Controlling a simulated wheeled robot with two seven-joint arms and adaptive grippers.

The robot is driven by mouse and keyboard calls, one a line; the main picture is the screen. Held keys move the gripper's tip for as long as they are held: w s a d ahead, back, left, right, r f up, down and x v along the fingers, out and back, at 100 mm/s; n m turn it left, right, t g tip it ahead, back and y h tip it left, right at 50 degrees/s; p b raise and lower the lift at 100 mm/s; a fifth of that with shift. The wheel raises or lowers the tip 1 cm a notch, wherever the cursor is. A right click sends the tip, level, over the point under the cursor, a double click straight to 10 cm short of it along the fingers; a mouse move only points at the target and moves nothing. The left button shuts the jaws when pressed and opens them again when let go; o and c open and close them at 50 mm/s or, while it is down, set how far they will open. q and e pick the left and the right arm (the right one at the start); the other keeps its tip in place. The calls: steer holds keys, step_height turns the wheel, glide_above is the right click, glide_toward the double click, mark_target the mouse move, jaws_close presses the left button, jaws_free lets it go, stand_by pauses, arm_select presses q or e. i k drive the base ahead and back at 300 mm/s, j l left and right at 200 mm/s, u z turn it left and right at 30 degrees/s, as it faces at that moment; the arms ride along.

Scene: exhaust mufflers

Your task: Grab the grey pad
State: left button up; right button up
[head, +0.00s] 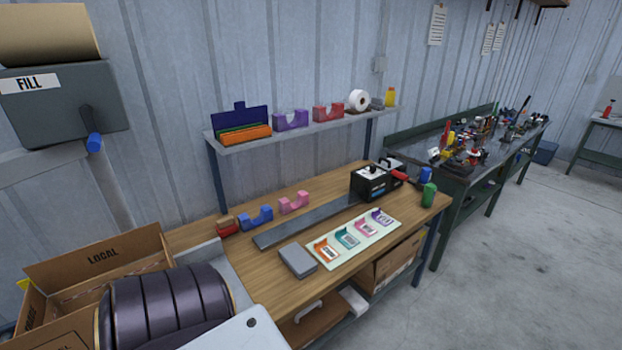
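A small grey pad (298,260) lies flat on the wooden workbench (275,290), close to its front edge. It sits just left of a pale tray (345,259) holding several coloured holders, and in front of a long dark grey strip (305,222). Nothing covers the pad. Neither of my grippers shows in the head view.
Pink (294,202) and blue (256,218) holders stand behind the strip. A black device (370,182) and a green bottle (429,195) stand at the right. A shelf (300,127) overhangs the back. A cardboard box (100,262) and dark ribbed rolls (165,305) crowd the left.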

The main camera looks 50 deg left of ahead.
mark_target(301, 263)
steer(key=i, duration=0.8)
steer(key=i+l+u, duration=0.15)
steer(key=i+u, duration=0.15)
steer(key=i, duration=0.5)
steer(key=i+u, duration=0.3)
steer(key=u, duration=0.15)
steer(key=i+l+u, duration=0.25)
steer(key=u, duration=0.2)
steer(key=i+l+u, duration=0.1)
steer(key=u, duration=0.35)
steer(key=i+l+u, duration=0.25)
steer(key=u, duration=0.2)
steer(key=i+l+u, duration=0.1)
steer(key=u, duration=0.35)
steer(key=i+l+u, duration=0.15)
steer(key=u, duration=0.3)
steer(key=i+l+u, duration=0.1)
steer(key=u, duration=0.35)
steer(key=l+u, duration=0.4)
steer(key=i+l+u, duration=0.2)
steer(key=l+u, duration=0.2)
